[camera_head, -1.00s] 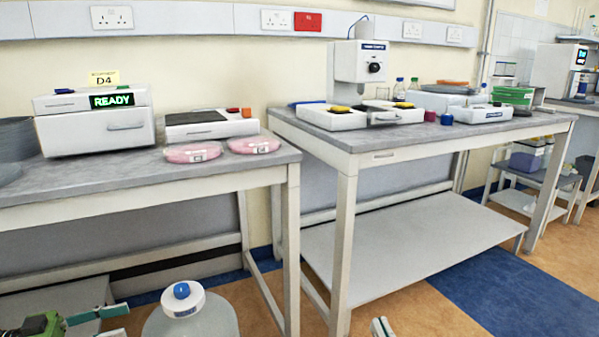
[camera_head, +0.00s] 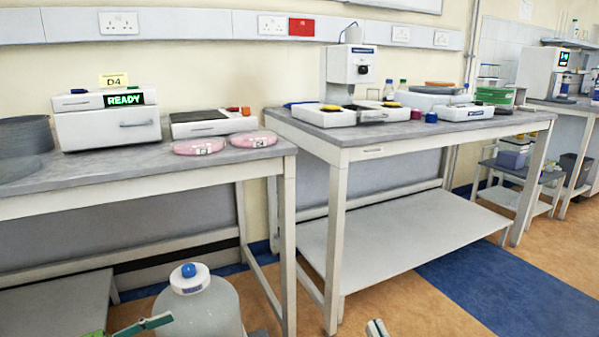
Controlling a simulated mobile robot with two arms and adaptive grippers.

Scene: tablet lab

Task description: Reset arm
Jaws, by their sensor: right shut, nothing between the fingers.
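My right gripper (camera_head: 376,328) shows only as pale fingertips at the bottom edge, right of centre. They are together with nothing between them, over the floor in front of the right bench. A green part (camera_head: 140,325), probably of my left gripper, comes in at the bottom left, in front of the large bottle. Most of it is cut off, so its opening cannot be told.
A large bottle (camera_head: 200,305) with a blue-topped cap stands low beside the left bench (camera_head: 120,176). That bench holds a READY device (camera_head: 106,122) and pink dishes (camera_head: 198,147). The right bench (camera_head: 350,153) carries lab equipment. Open floor (camera_head: 490,275) lies at right.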

